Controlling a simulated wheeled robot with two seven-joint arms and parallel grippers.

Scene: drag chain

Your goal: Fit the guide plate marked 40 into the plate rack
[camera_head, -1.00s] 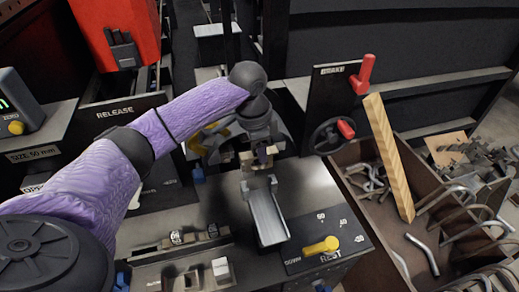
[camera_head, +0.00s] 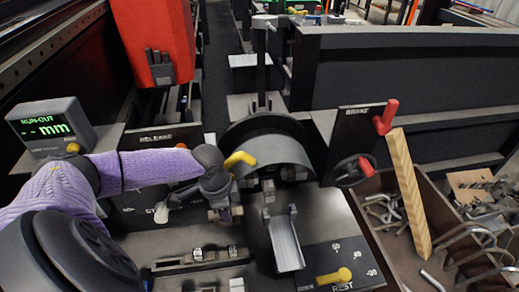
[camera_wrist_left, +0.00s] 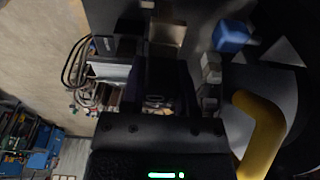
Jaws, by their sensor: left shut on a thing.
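My left gripper (camera_head: 226,214) comes in from the left and points down over the bench, to the left of the metal channel. It is shut on a small grey-tan piece, largely hidden by the fingers; no number can be read on it. In the left wrist view a tan block (camera_wrist_left: 167,36) shows beyond the dark gripper body, blurred. A low dark rack-like fixture (camera_head: 190,262) with small light blocks on it lies on the bench in front of the gripper. I cannot read a 40 on any block. My right gripper is not in view.
A yellow handle (camera_head: 239,159) stands close to my left gripper; it also shows in the wrist view (camera_wrist_left: 262,130). A metal channel (camera_head: 286,243) and yellow REST lever (camera_head: 334,276) are to the right. A bin (camera_head: 384,262) of bent rods and a wooden bar (camera_head: 408,190) are further right.

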